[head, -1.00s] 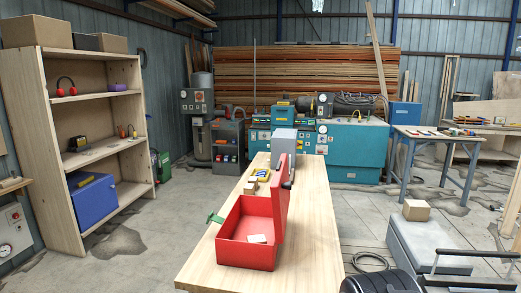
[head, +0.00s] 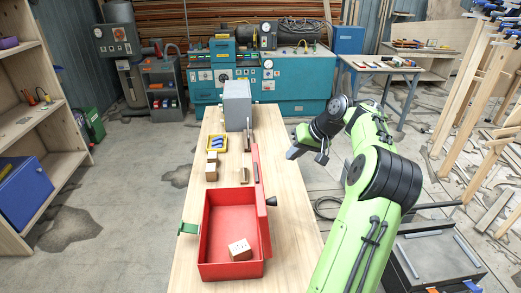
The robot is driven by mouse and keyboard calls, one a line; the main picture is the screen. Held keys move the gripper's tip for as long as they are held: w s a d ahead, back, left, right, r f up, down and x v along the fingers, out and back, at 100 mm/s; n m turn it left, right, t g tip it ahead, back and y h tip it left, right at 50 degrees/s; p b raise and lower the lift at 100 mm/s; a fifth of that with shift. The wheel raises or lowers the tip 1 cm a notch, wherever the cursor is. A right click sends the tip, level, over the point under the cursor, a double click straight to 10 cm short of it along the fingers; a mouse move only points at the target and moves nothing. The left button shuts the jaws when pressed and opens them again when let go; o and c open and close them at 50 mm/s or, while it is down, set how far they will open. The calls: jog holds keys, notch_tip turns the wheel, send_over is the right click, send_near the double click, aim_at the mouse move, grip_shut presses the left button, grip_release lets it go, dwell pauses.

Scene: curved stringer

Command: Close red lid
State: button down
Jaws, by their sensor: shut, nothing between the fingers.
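A red box (head: 205,235) sits on the near part of the wooden workbench. Its red lid (head: 258,178) stands up along the right side, seen nearly edge-on, so the box is open. A green latch (head: 188,228) sticks out from the left wall. A small light block (head: 239,250) lies inside the box. My gripper (head: 296,152) is shut and empty, at the end of my green arm. It appears right of the lid, beyond the bench's right edge in the picture, and apart from the lid.
On the workbench (head: 290,215), behind the box, are small wooden blocks (head: 212,165), a yellow tray (head: 217,143) and a grey box (head: 237,105). A shelf (head: 35,125) stands left. Wooden racks (head: 480,90) stand right. Floor left of the bench is clear.

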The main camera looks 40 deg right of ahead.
aim_at(260, 175)
jog(key=w+a+f, duration=0.1)
jog(key=w+f, duration=0.1)
jog(key=w+a+f, duration=0.2)
jog(key=f, duration=0.1)
jog(key=w+a+f, duration=0.1)
jog(key=w+f, duration=0.1)
jog(key=f, duration=0.1)
jog(key=shift+w+a, duration=0.2)
jog(key=shift+w, duration=0.2)
jog(key=shift+w+d, duration=0.1)
jog(key=shift+d, duration=0.05)
